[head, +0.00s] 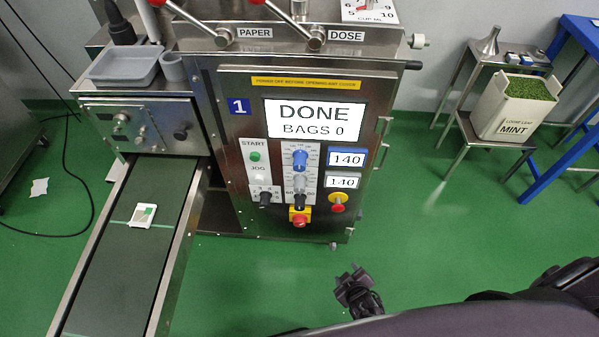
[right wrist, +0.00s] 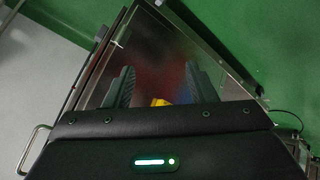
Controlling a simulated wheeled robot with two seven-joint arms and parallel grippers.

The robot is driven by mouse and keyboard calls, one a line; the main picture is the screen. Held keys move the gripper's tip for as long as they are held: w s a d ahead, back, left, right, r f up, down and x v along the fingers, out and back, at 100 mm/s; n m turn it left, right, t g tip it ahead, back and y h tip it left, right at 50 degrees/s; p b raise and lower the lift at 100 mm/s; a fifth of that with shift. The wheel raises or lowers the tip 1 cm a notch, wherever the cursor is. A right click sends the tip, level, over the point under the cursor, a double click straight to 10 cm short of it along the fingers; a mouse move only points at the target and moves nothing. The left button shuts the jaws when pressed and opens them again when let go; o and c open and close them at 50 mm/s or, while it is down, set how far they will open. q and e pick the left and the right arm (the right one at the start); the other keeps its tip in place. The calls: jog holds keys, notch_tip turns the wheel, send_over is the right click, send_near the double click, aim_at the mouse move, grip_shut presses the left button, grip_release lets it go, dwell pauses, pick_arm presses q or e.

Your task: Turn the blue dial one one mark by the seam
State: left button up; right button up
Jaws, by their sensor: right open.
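The blue dial (head: 300,159) is on the front panel of the steel machine, with marks around it. A blue display reading 140 (head: 346,158) is to its right. A grey dial (head: 299,184) sits just below it. My right gripper (head: 350,277) is low in front of the machine, apart from the panel and below the dials. In the right wrist view its two fingers (right wrist: 157,85) are spread with nothing between them, facing the machine's steel lower part. The blue dial does not show there. My left gripper is not in view.
The screen (head: 314,120) reads DONE, BAGS 0. A conveyor (head: 116,262) with a white packet (head: 143,214) extends at left.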

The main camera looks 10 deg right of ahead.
jog(key=w+a+r+n+t+b, duration=0.2)
jog(key=w+a+r+t, duration=0.15)
jog(key=w+r, duration=0.4)
jog(key=n+t+b, duration=0.1)
jog(key=t+b, duration=0.3)
jog(key=t, duration=0.5)
send_near(300, 169)
jog(key=w, duration=0.4)
jog(key=x, duration=0.4)
jog(key=r+x, duration=0.1)
jog(key=x, duration=0.2)
jog(key=shift+s+d, duration=0.1)
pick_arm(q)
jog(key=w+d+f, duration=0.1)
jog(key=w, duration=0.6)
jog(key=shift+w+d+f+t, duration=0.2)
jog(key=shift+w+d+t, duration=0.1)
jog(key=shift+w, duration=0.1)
pick_arm(e)
jog(key=c, duration=1)
